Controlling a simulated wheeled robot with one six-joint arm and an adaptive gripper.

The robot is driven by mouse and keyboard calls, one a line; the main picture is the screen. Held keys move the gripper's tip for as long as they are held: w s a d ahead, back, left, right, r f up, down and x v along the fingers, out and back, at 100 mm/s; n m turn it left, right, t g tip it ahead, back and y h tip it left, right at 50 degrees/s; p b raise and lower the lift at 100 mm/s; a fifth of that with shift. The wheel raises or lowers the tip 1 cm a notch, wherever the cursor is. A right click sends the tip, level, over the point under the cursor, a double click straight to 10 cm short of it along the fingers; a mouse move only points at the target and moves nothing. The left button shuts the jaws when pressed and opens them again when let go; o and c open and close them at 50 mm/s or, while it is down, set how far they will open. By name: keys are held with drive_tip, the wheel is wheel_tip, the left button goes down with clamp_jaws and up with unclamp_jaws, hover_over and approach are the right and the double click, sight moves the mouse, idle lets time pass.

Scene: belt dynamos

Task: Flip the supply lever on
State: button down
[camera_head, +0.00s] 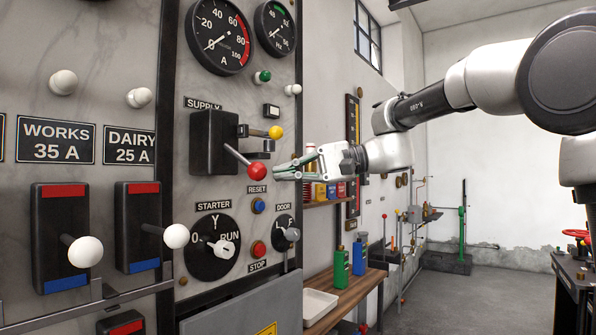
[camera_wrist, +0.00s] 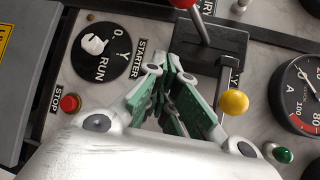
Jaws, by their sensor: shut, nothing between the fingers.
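The supply switch is a black box (camera_head: 213,142) on the marble panel under the SUPPLY label; it also shows in the wrist view (camera_wrist: 205,42). A lever with a red ball knob (camera_head: 257,172) slopes down and outward from it. The red knob is cut by the top edge of the wrist view (camera_wrist: 183,3). A second arm with a yellow ball (camera_head: 276,132) sticks out at the box's right; the yellow ball also shows in the wrist view (camera_wrist: 235,103). My gripper (camera_head: 284,173) is shut and empty, its tips just right of the red knob in the head view. Contact cannot be told.
Below are the STARTER dial (camera_head: 212,247), blue RESET button (camera_head: 258,206), red STOP button (camera_head: 258,249) and DOOR dial (camera_head: 285,233). WORKS and DAIRY switches with white knobs (camera_head: 85,252) stand at left. A bench (camera_head: 345,300) with bottles stands beyond. The floor at right is open.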

sight(266, 174)
drive_tip(key=s+a, duration=0.3)
drive_tip(key=shift+s+a+f, duration=0.1)
drive_tip(key=shift+s+a, duration=0.25)
drive_tip(key=shift+s, duration=0.05)
idle(0.4)
drive_tip(key=shift+s+d+r+h, duration=0.1)
drive_tip(key=shift+d+r+h, duration=0.05)
drive_tip(key=shift+r+h, duration=0.15)
